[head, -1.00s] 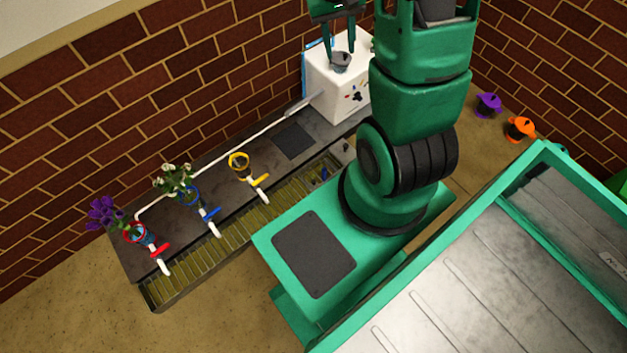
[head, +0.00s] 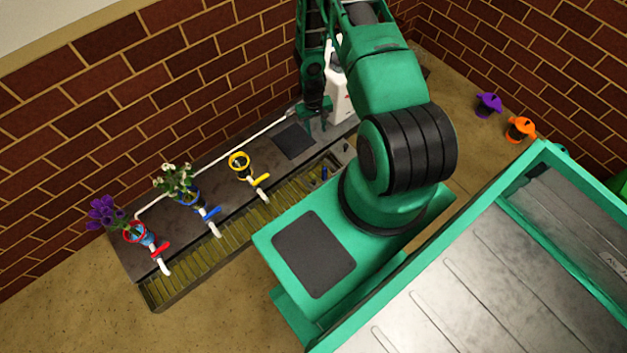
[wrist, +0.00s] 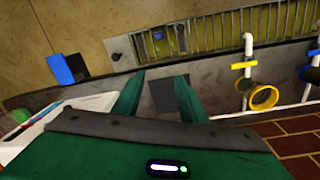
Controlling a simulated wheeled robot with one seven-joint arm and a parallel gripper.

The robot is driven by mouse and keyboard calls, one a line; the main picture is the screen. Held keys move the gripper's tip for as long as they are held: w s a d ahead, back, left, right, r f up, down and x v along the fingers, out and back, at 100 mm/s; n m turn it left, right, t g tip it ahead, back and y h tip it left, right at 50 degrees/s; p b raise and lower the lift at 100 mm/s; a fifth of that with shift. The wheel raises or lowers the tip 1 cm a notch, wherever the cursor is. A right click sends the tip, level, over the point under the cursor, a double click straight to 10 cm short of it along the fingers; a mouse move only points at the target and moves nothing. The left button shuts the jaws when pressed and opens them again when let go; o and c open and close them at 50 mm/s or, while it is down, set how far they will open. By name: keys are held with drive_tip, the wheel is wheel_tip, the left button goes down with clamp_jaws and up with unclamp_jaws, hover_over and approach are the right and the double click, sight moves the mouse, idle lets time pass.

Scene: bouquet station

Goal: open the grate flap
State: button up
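A long brass slatted grate (head: 243,216) runs along the front of the dark counter. It also shows at the top of the wrist view (wrist: 240,32). At its end nearer the white machine is a short section with small blue items (wrist: 158,37). I cannot tell which part is the flap, and no part looks clearly raised. My gripper (head: 312,118) is above the counter's machine end, beside the dark square mat (head: 294,141). In the wrist view my gripper's fingers (wrist: 157,95) are spread with nothing held between them, apart from the grate.
A white machine (head: 338,95) stands at the counter end, partly hidden by my arm. Yellow, blue and red ring holders with valves line the counter; purple flowers (head: 105,213) and white flowers (head: 175,180) stand in two. A small dark knob (wrist: 116,57) is near the grate end.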

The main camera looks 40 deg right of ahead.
approach(314, 181)
drive_tip(key=shift+y, duration=0.4)
drive_tip(key=f, duration=0.8)
drive_tip(key=shift+d+f, duration=0.1)
drive_tip(key=shift+d, duration=0.25)
clamp_jaws()
